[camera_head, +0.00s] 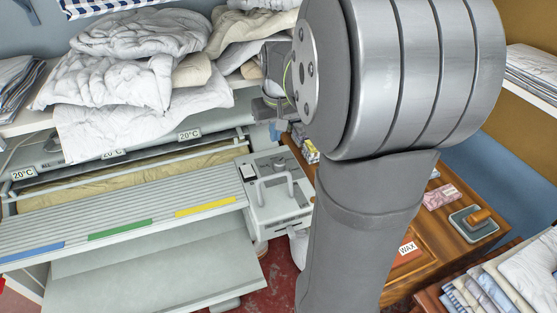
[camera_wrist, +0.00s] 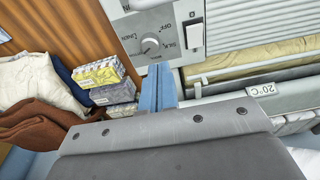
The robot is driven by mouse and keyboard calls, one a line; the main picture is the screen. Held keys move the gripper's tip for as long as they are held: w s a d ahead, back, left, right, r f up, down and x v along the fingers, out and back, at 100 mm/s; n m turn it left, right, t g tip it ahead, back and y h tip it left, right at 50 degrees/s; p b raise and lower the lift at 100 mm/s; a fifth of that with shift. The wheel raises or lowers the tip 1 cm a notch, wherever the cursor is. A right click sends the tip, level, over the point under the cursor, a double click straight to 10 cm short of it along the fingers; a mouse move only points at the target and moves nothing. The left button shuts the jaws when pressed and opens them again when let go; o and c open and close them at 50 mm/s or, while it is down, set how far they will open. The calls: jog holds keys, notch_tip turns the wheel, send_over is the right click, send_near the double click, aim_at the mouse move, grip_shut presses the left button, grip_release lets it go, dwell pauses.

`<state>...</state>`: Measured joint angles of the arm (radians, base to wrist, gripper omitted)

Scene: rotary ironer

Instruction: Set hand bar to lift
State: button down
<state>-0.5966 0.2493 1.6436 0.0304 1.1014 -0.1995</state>
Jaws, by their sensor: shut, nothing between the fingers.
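The rotary ironer has a long padded roller (camera_head: 120,178) with a pale rail (camera_head: 110,188) running along its front. I take this rail to be the hand bar, but no label confirms it. A grey control box (camera_head: 290,212) with a U-shaped handle stands at the roller's right end. In the wrist view its panel shows a dial (camera_wrist: 152,45) marked with fabric names and OFF, beside a white switch (camera_wrist: 194,37). My gripper (camera_wrist: 160,82) has its blue fingers together and empty, above the box's back edge. It also shows in the head view (camera_head: 274,132), partly hidden by my arm.
White bedding (camera_head: 140,75) is heaped on the shelf behind the roller. The slatted feed board (camera_head: 120,222) with coloured strips is clear. A wooden cabinet (camera_head: 450,225) at right carries a tray (camera_head: 474,224) and small packets. Patterned boxes (camera_wrist: 105,82) lie left of my fingers.

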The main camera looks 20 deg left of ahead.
jog(key=f, duration=0.7)
jog(key=w+a+f, duration=0.1)
jog(key=f, duration=0.2)
jog(key=shift+f, duration=0.15)
jog(key=shift+s+d+r, duration=0.25)
jog(key=shift+s+d, duration=0.2)
jog(key=shift+s+d+r, duration=0.25)
jog(key=shift+s+d, duration=0.2)
jog(key=shift+s+d+r, duration=0.1)
jog(key=shift+s+d, duration=0.35)
jog(key=shift+s+d, duration=0.1)
jog(key=shift+s+d+r, duration=0.1)
jog(key=shift+d+r, duration=0.05)
